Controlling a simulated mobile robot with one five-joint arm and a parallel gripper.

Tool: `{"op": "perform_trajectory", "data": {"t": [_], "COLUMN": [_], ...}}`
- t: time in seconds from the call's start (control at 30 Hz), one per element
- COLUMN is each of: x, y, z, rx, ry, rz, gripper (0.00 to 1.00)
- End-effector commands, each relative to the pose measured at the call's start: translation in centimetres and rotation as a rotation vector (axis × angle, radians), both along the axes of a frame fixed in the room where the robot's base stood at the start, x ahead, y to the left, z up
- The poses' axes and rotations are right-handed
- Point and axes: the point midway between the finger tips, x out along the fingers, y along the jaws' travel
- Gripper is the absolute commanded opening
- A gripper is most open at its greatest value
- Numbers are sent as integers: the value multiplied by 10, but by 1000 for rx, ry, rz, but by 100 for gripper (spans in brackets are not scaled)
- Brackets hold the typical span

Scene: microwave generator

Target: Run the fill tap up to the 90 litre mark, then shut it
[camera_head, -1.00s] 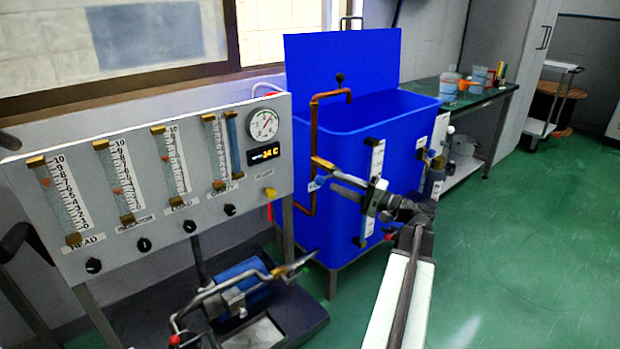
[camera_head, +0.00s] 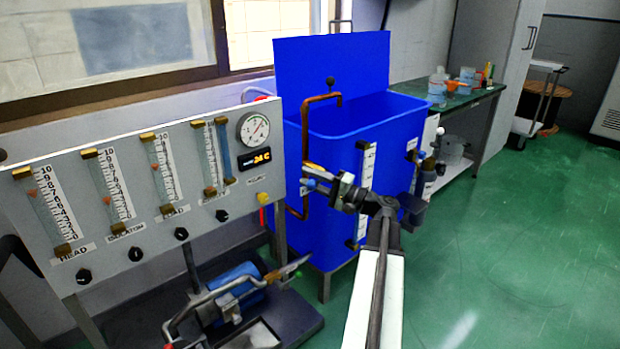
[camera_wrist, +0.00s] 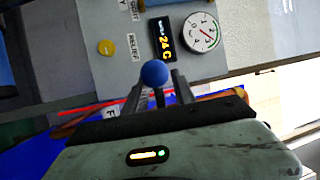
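The fill tap is on the copper pipe (camera_head: 306,130) at the left front of the blue tank (camera_head: 340,150). Its blue ball knob (camera_wrist: 154,73) stands on a short stem in the wrist view. My gripper (camera_wrist: 156,84) has its two fingers apart, one on each side of the knob, with no clear grip on it. In the head view my gripper (camera_head: 318,180) is beside the brass part of the pipe. The tank's white level scale (camera_head: 367,166) is just behind my wrist. Its marks and the water level are too small to read.
The flowmeter panel (camera_head: 150,190) with dial gauge (camera_head: 253,130) and 24 C display stands left of the tank. A yellow relief knob (camera_wrist: 106,47) is on it. Green floor to the right is clear.

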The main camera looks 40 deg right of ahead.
Motion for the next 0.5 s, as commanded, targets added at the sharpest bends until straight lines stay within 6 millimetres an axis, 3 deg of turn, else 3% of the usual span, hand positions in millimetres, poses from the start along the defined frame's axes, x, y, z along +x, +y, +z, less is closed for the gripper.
{"op": "perform_trajectory", "data": {"t": [0.07,0.2,0.5], "x": [0,0,-1], "y": [0,0,1], "z": [0,0,-1], "rx": [0,0,-1], "ry": [0,0,1], "rz": [0,0,3], "gripper": [32,0,0]}}
